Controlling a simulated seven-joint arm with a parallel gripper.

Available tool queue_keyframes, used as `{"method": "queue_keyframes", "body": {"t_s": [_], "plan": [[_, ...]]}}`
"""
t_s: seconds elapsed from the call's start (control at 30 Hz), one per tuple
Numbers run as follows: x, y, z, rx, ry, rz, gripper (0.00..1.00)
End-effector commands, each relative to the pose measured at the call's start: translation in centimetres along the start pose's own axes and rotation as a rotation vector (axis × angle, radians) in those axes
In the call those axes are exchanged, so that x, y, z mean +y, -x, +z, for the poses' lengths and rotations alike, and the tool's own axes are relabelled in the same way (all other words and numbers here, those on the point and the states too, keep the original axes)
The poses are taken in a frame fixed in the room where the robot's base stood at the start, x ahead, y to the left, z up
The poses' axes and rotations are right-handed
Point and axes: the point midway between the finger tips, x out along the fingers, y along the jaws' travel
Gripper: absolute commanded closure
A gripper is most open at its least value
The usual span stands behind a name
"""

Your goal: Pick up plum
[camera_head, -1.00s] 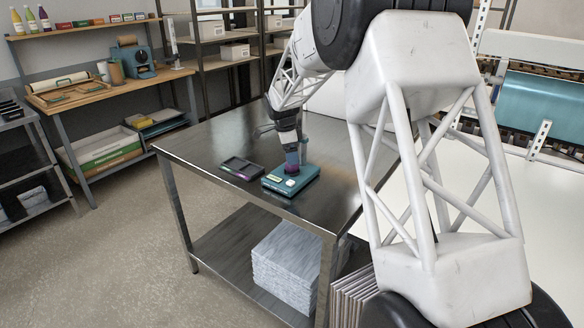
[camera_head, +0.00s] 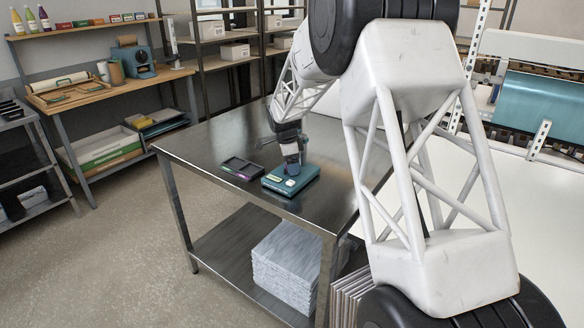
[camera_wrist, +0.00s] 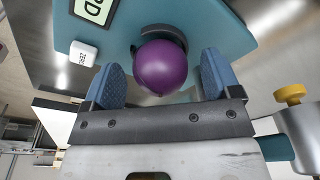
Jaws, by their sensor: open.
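The plum (camera_wrist: 161,67) is round and purple. In the wrist view it shows between the two blue fingertips of my gripper (camera_wrist: 161,82), with gaps on both sides. My gripper is open. A curved dark piece (camera_wrist: 160,32) shows behind the plum, against the teal device (camera_wrist: 215,45). In the head view my gripper (camera_head: 291,172) is low over the teal device (camera_head: 303,184), and the plum is hidden there by my gripper. I cannot tell whether the fingers touch the plum.
A dark tray (camera_head: 241,167) lies left of the device on the metal table (camera_head: 222,137). In the wrist view a white button piece (camera_wrist: 83,53) and a display (camera_wrist: 94,10) are on the device, and a yellow knob (camera_wrist: 290,93) is at right. The table behind is clear.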

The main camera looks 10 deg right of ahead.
Motion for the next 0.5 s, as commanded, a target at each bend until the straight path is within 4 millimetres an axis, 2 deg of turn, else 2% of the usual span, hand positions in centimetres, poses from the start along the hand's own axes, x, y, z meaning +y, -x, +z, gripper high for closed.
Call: {"method": "queue_keyframes", "body": {"t_s": [0.03, 0.37, 0.5], "plan": [[0.0, 0.01, 0.0, 0.0, 0.0, 0.0, 0.21], [0.0, 0.01, 0.01, 0.0, 0.0, 0.0, 0.72], [-0.01, 0.02, 0.0, 0.0, 0.0, 0.0, 0.72]]}}
